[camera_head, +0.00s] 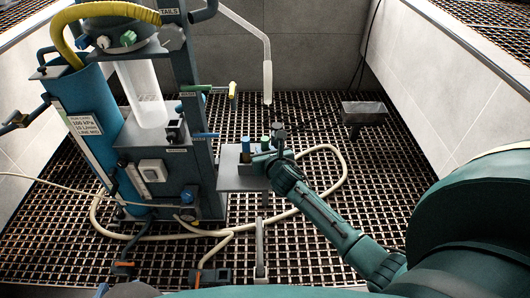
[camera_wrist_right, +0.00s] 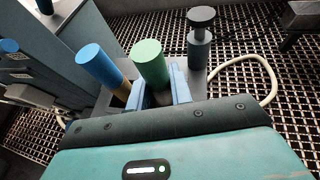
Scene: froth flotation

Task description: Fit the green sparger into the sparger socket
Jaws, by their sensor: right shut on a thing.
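The green sparger (camera_head: 265,141) stands upright on the small grey shelf beside the column machine. In the right wrist view its round green top (camera_wrist_right: 149,58) rises between the two fingers of my right gripper (camera_wrist_right: 158,90). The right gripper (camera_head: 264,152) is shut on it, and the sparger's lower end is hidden. A blue sparger (camera_wrist_right: 97,62) stands just left of it, apart from the fingers. A dark grey knobbed piece (camera_wrist_right: 201,42) stands to its right. I cannot make out the sparger socket for certain. My left gripper is not in view.
The flotation machine (camera_head: 166,138) with its blue tank (camera_head: 92,130) stands left of the shelf (camera_head: 232,180). A cream hose (camera_head: 343,165) loops around on the grating. A pale pipe (camera_head: 267,80) hangs behind. A grey hopper (camera_head: 364,108) stands back right.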

